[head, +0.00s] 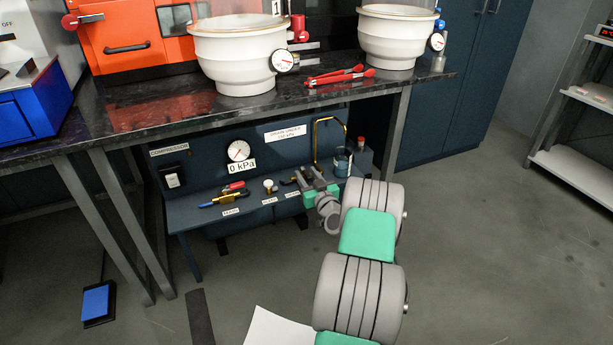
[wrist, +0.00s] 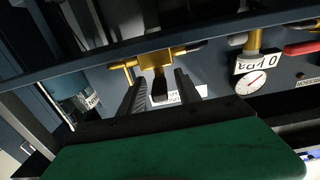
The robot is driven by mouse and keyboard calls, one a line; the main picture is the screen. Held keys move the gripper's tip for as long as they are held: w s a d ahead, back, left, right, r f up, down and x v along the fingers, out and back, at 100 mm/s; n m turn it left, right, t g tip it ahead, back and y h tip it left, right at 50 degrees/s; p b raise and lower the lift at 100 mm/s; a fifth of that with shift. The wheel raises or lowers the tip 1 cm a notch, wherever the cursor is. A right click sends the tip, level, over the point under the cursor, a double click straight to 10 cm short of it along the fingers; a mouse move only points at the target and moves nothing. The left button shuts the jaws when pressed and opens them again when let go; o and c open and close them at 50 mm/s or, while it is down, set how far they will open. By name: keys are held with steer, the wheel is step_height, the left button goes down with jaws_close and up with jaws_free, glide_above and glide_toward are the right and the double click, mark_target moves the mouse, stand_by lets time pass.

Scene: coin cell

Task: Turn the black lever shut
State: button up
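The black lever (wrist: 160,88) sits on a brass valve (wrist: 155,62) in the wrist view. It lies between the two fingers of my gripper (wrist: 161,78), with a gap on each side. The fingers are open and do not visibly touch it. In the head view my gripper (head: 308,178) is at the right part of the compressor shelf, and the black lever (head: 288,181) is partly hidden by it. The valve's labels behind the fingers are only partly readable.
A pressure gauge (head: 238,151) reads 0 kPa. A red-handled valve (head: 234,187), a blue handle (head: 207,204) and a white knob (head: 268,185) lie to the left. A glass jar (head: 343,163) and bent brass pipe (head: 316,137) are close right. The bench (head: 230,113) overhangs above.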

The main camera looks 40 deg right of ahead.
mark_target(310, 180)
steer(key=p+v, duration=0.1)
steer(key=v, duration=0.6)
steer(key=shift+s+a, duration=0.15)
steer(key=shift+s, duration=0.2)
